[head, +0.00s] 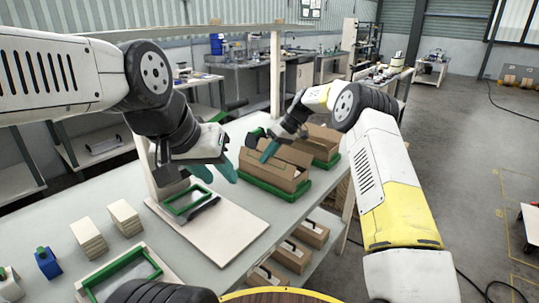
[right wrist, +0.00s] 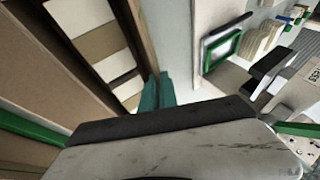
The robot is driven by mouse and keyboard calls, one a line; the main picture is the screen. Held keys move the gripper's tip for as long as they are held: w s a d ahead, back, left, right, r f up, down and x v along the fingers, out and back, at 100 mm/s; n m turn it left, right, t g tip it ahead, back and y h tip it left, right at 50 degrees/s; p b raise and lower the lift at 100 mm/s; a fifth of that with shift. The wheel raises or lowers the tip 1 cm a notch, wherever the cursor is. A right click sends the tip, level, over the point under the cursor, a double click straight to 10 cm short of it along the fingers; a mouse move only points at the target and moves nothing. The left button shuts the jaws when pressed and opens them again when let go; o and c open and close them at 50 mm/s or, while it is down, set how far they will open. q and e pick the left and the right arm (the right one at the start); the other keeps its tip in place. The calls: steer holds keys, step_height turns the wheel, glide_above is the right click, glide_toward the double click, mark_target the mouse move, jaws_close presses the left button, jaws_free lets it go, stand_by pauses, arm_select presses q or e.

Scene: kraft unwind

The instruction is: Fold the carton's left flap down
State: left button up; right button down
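The brown carton (head: 273,177) sits in a green tray (head: 262,187) on the bench, its top at least partly open. My right gripper (head: 269,152) is over its far left side, its teal fingers close together and apparently empty. In the right wrist view those fingers (right wrist: 157,91) lie side by side near a long brown carton edge (right wrist: 134,32). White and brown contents (right wrist: 100,45) show inside. I cannot tell if the fingers touch the flap. My left gripper (head: 216,172) hangs left of the carton, its two teal fingers apart and empty.
A second carton (head: 320,138) stands behind in another green tray. A white board with a green frame (head: 187,201) lies left of the carton. Stacked blocks (head: 88,236) and a blue item (head: 47,262) stand at front left. Small cartons (head: 311,233) sit on the shelf below.

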steer(key=shift+w+d+f+g+y, duration=0.2)
steer(key=shift+w+g+y, duration=0.1)
steer(key=shift+g+y, duration=0.3)
steer(key=c, duration=1.6)
jaws_free()
steer(key=shift+c, duration=0.2)
steer(key=shift+r, duration=0.1)
